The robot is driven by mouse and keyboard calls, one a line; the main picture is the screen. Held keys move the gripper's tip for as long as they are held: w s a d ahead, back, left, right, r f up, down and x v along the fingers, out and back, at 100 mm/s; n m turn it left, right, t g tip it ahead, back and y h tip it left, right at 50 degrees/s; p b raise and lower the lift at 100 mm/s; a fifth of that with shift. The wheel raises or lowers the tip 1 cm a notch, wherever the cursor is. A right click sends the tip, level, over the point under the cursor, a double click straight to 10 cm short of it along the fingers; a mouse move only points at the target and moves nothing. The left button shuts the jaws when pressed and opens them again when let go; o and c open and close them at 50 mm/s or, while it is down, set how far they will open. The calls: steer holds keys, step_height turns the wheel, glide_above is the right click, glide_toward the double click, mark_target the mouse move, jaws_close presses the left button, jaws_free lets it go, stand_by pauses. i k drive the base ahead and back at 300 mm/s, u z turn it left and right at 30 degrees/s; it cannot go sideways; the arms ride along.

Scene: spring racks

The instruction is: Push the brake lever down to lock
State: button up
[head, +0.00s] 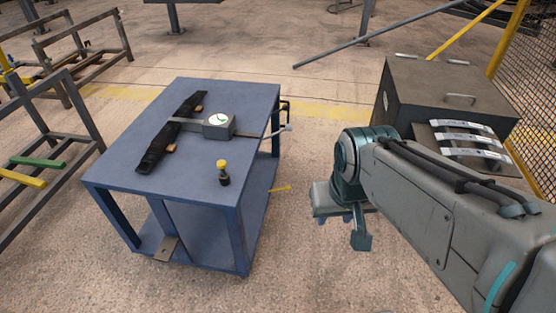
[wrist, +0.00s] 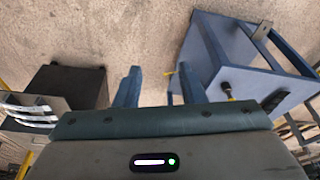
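A blue cart (head: 225,103) stands left of centre in the head view. A small yellow lever (head: 281,188) sticks out from its right side, low near the lower shelf, and looks raised a little; I take it for the brake lever. Its yellow end also shows in the wrist view (wrist: 169,73), close to the right finger. My gripper (head: 341,229) hangs to the right of the cart, apart from the lever. In the wrist view my gripper (wrist: 160,88) has its two blue fingers spread with nothing between them.
On the cart top lie a black leaf spring (head: 170,132), a clamp block with a dial (head: 218,126) and a yellow-capped black bottle-like piece (head: 223,173). A dark box (head: 440,85) stands at right, racks (head: 60,150) at left. Floor between cart and gripper is clear.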

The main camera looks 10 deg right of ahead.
mark_target(287, 188)
steer(key=z, duration=0.15)
steer(key=i, duration=1.05)
steer(key=z, duration=0.35)
